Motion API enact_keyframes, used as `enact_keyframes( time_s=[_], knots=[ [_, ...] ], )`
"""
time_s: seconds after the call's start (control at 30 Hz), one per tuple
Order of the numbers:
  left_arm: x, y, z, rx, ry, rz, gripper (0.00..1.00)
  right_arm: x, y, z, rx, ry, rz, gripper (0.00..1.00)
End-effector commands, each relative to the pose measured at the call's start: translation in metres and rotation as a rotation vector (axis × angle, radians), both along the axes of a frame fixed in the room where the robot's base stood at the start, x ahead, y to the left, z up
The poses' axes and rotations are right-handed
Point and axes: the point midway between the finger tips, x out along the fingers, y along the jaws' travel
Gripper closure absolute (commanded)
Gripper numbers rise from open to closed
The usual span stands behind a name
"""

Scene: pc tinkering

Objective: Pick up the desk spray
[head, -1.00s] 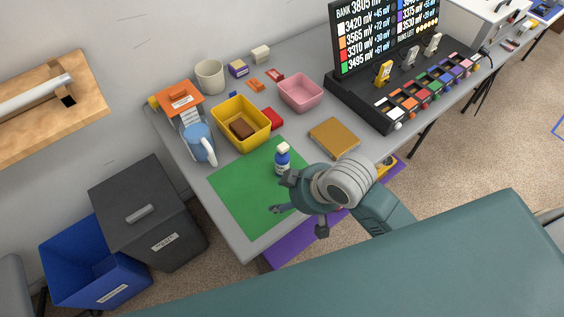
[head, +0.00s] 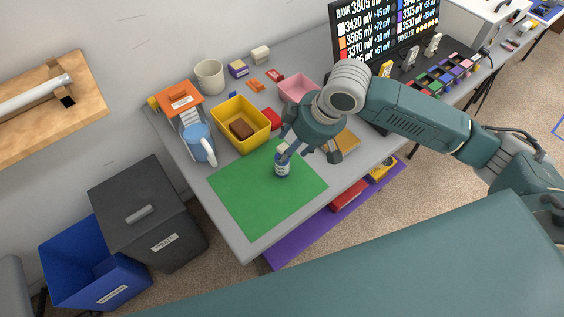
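A small blue and white bottle (head: 282,170), which looks like the desk spray, stands upright on the green mat (head: 255,205) near its upper right edge. My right gripper (head: 290,150) reaches in from the right and is at the bottle's top, its fingers partly covering the cap. Whether the fingers touch the cap or are shut on it cannot be told. My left gripper is not in view.
A yellow bin (head: 258,137) with a brown block, a blue jug (head: 198,148) and a pink bin (head: 293,87) stand behind the mat. The mat's front part is clear.

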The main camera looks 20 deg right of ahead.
Motion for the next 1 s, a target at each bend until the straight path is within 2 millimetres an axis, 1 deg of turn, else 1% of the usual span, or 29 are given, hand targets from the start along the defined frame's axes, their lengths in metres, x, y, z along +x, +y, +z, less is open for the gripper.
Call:
enact_keyframes(
  time_s=[0.17,0.3,0.43,0.53,0.73,0.77,0.8,0.87,0.9,1.0],
  knots=[
    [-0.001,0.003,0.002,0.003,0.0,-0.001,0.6,0.003,0.003,-0.012,0.0,0.001,0.001,0.47],
    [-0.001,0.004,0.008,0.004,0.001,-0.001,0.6,0.007,0.008,-0.033,-0.001,0.003,0.0,0.47],
    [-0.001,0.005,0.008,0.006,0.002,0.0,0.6,0.012,0.012,-0.049,0.0,0.0,0.001,0.47],
    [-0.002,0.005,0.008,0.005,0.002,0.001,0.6,0.014,0.013,-0.054,-0.002,-0.002,0.001,0.47],
    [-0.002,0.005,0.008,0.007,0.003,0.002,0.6,0.015,0.013,-0.055,-0.002,-0.003,0.002,0.47],
    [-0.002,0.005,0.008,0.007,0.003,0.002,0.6,0.014,0.013,-0.055,-0.002,-0.003,0.002,0.51],
    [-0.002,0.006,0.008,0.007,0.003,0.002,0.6,0.014,0.013,-0.055,-0.002,-0.003,0.002,0.59],
    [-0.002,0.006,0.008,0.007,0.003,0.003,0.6,0.014,0.013,-0.055,-0.002,-0.003,0.002,0.71],
    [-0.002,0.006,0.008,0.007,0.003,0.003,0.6,0.014,0.013,-0.055,-0.002,-0.003,0.002,0.79],
    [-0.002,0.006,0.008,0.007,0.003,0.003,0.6,0.014,0.013,-0.054,-0.002,-0.003,0.002,0.95]
  ],
)
